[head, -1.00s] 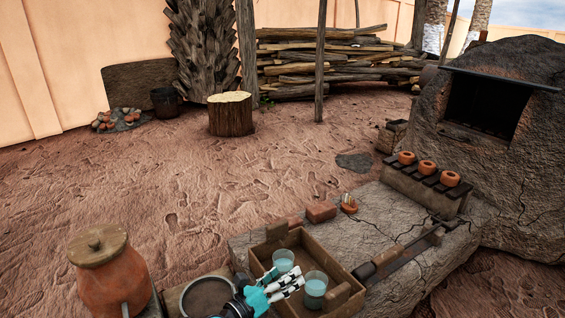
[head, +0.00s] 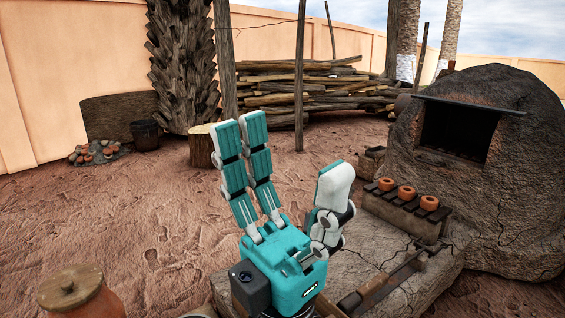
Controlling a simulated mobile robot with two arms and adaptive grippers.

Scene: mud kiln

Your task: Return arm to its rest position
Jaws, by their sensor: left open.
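My left gripper (head: 290,150) is raised close to the camera in the lower middle of the head view. Its teal and white fingers point up and stand apart, with two on the left and a thicker one on the right. It is open, and nothing shows between the fingers. It stands in front of the stone slab (head: 425,285) and hides most of the area where the wooden tray and glasses were seen earlier. My right gripper is not in view.
The mud kiln (head: 500,190) stands at the right. Small clay pots (head: 406,193) sit on a slatted rack before it. A lidded clay jar (head: 82,295) is at the lower left. A stump (head: 204,148) and woodpile (head: 300,90) are farther back. Open ground lies at the left.

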